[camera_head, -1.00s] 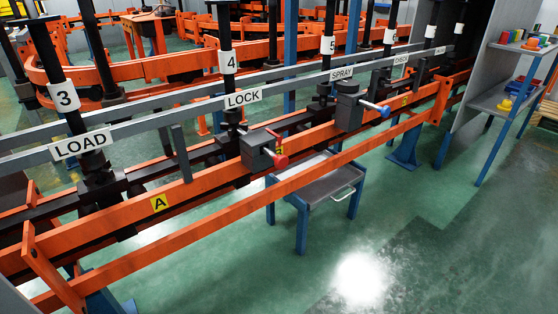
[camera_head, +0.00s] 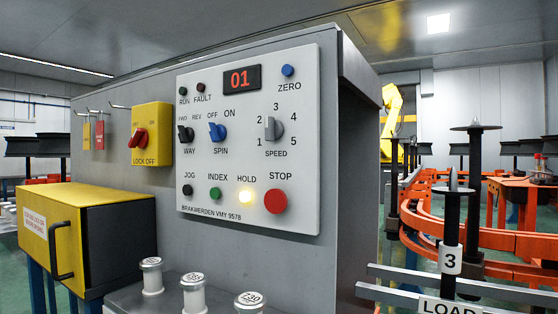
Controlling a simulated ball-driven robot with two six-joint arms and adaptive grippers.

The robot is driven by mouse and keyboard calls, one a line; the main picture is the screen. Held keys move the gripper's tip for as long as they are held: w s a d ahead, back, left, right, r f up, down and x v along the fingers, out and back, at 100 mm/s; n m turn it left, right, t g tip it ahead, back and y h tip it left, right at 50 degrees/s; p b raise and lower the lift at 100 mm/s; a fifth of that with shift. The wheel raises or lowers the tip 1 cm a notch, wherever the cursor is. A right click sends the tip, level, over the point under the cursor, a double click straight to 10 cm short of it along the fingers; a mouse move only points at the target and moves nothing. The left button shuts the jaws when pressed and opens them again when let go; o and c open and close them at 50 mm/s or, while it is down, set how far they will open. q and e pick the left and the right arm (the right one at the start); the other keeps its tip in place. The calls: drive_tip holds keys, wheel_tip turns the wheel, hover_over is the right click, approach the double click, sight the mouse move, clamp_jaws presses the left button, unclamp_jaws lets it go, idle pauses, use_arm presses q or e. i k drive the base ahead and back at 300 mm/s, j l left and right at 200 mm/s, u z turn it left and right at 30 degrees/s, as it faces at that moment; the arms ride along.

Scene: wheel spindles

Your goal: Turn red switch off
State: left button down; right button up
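The red switch (camera_head: 138,138) is a rotary knob on a yellow plate (camera_head: 151,118) marked LOCK OFF, fixed to the grey cabinet left of the control panel. Its handle stands slanted, upper end leaning right. The small marks above it are too small to read. Neither gripper is in view.
The white control panel (camera_head: 300,100) has a display reading 01, black and blue selectors, a lit HOLD lamp (camera_head: 246,197) and a red STOP button (camera_head: 276,201). A yellow-fronted box (camera_head: 50,240) stands at left. White labelled cylinders (camera_head: 193,292) stand in front. Tags hang on hooks (camera_head: 99,135).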

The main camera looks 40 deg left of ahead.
sight(140, 138)
drive_tip(key=u, duration=1.85)
